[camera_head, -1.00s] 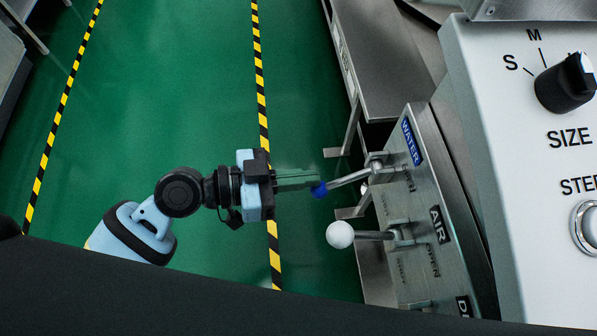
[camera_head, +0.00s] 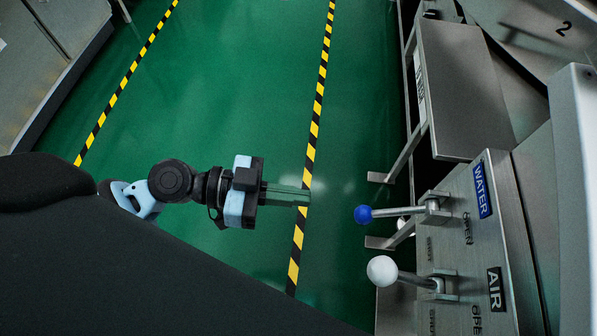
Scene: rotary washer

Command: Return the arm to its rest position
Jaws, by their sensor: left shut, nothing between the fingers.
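My left gripper (camera_head: 288,194) is in the middle of the head view, held out over the green floor. Its fingers point right and are shut with nothing between them. The blue-knobbed WATER lever (camera_head: 363,214) is to the right of the fingertips, with a clear gap between. The white-knobbed AIR lever (camera_head: 382,270) is below it and also apart from my gripper. Both levers point left from the steel panel. My right gripper is not in view.
The steel valve panel (camera_head: 455,255) with WATER and AIR labels stands at the right. A steel box (camera_head: 455,85) is above it. Steel cabinets (camera_head: 60,45) are at the upper left. The green floor (camera_head: 225,90) with black-yellow stripes is clear between.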

